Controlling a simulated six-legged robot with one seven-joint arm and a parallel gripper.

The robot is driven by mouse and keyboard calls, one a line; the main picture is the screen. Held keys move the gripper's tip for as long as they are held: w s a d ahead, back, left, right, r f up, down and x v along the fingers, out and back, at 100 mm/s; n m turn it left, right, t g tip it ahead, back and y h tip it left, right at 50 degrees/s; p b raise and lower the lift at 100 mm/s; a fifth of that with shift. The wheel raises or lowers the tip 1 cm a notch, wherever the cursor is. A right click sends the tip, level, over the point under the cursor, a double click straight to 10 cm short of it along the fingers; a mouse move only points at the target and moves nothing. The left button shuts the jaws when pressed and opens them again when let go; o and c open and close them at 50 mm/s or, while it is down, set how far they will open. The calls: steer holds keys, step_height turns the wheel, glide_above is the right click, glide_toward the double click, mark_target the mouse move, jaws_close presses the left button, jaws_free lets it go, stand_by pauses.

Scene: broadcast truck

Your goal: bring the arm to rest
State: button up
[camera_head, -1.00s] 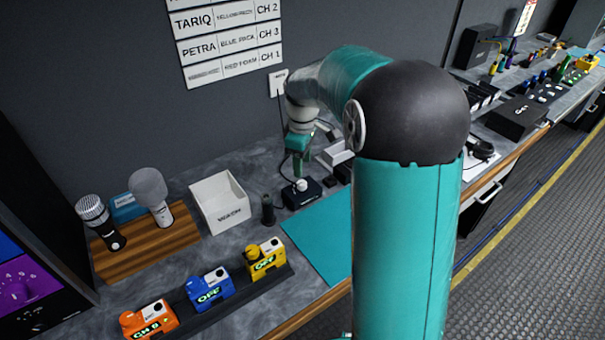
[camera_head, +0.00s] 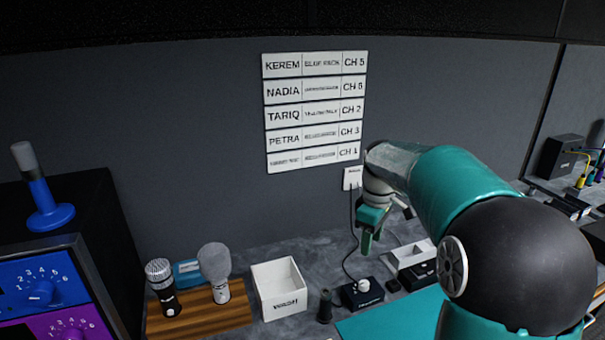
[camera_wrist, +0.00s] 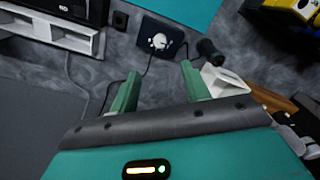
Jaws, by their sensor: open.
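My gripper (camera_head: 370,240) is open and empty, with its green fingers pointing down. In the head view it hangs above the counter near the wall, over a small black box (camera_head: 349,298) with a white knob (camera_head: 363,285). In the wrist view the fingertips of my gripper (camera_wrist: 159,72) stand apart with nothing between them. The black box (camera_wrist: 148,32) and its knob (camera_wrist: 159,41) lie beyond the tips, apart from them. My teal arm reaches in from the lower right and hides part of the counter.
A white WASH bin (camera_head: 278,305), a wooden board (camera_head: 190,323) with two microphones and a small black cylinder (camera_head: 325,305) stand left of the box. A teal mat (camera_head: 395,318) lies in front. A label board (camera_head: 315,110) hangs on the wall. A white stand (camera_head: 408,258) is right of the gripper.

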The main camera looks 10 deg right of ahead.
steer(key=s+a+r+m+t, duration=0.1)
steer(key=s+a+r+m, duration=0.15)
steer(key=s, duration=0.35)
steer(key=s+a+r+m+t, duration=0.2)
steer(key=s+a+r, duration=0.15)
steer(key=s, duration=0.25)
steer(key=s+a+f+m+t, duration=0.1)
steer(key=s+a+m, duration=0.1)
steer(key=s, duration=0.4)
steer(key=s+a+f+m+t, duration=0.1)
steer(key=s+a+m, duration=0.1)
steer(key=s, duration=0.5)
steer(key=shift+a+f+t, duration=0.3)
steer(key=shift+a+f, duration=0.1)
steer(key=shift+a, duration=0.2)
steer(key=shift+s+d+m, duration=0.1)
steer(key=shift+s+m, duration=0.05)
steer(key=shift+m, duration=0.1)
